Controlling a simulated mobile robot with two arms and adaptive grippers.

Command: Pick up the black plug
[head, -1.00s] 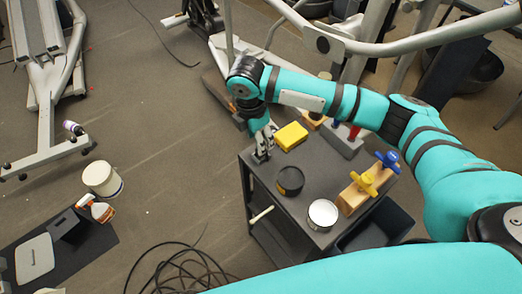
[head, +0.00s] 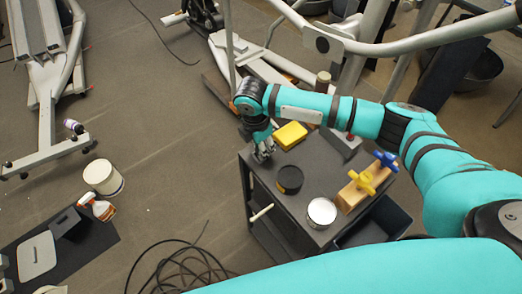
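My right arm comes in from the right, and my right gripper (head: 264,154) points down at the far left corner of the dark cart top (head: 318,171). It is close to the top surface, left of a yellow block. The fingers are small and partly blurred, so I cannot tell whether they are open or shut, or whether they hold anything. I cannot make out a black plug for certain; it may be hidden at the gripper. A short black round thing (head: 290,180) stands on the cart in front of the gripper, apart from it. My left gripper is not in view.
The yellow block (head: 291,135) lies just right of my gripper. A white-topped can (head: 322,212) and a wooden block (head: 354,193) with blue and yellow handles stand on the cart. Black cables (head: 180,270) lie on the floor. Grey machine frames stand behind.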

